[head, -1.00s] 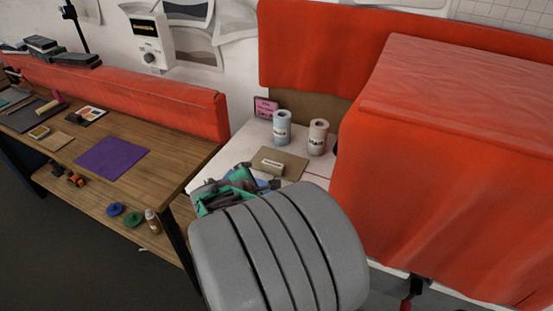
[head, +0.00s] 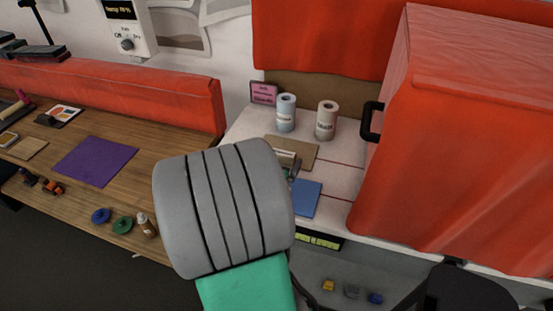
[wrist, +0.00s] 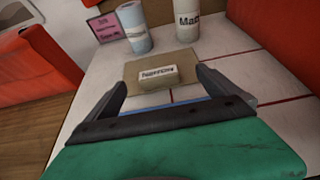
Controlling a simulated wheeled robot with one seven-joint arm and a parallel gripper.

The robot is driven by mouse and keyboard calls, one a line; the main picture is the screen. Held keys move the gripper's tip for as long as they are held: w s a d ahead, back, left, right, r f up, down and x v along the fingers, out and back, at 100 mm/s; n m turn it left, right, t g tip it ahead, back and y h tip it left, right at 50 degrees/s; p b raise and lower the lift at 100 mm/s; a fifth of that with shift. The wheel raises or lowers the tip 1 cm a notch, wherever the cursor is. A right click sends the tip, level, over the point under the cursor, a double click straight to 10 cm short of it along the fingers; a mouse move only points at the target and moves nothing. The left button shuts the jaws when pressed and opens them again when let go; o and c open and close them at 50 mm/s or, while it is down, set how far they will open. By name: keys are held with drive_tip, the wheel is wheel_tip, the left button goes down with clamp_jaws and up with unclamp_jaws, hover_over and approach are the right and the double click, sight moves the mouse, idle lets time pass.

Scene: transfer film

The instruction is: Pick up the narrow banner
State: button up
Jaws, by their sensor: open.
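I cannot tell for sure which thing is the narrow banner. A small beige block with a printed label (wrist: 158,77) lies on a brown mat (wrist: 184,62) on the white table; in the head view, the block (head: 285,157) is partly covered by my arm. My gripper (wrist: 163,88) is open and empty in the wrist view, its dark fingers apart and pointing toward the mat, with the block beyond and between them. In the head view my grey arm hides most of the gripper. A blue sheet (head: 306,198) lies in front of the mat, mostly hidden in the wrist view.
A blue roll (head: 286,113) and a beige roll (head: 326,120) stand behind the mat, with a pink sign (head: 263,93). A large red-covered machine (head: 440,150) with a black handle is close on the right. A wooden bench (head: 130,205) with a purple sheet (head: 95,161) stands left.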

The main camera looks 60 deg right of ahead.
sight(282, 154)
drive_tip(key=shift+w+f+b, duration=0.2)
drive_tip(key=shift+f+b, duration=0.1)
drive_tip(key=shift+f, duration=0.25)
drive_tip(key=shift+w+f+b, duration=0.2)
drive_tip(key=shift+f+b, duration=0.05)
drive_tip(key=shift+f, duration=0.25)
drive_tip(key=x, duration=0.7)
drive_tip(key=shift+d+f, duration=0.3)
drive_tip(key=c, duration=1.5)
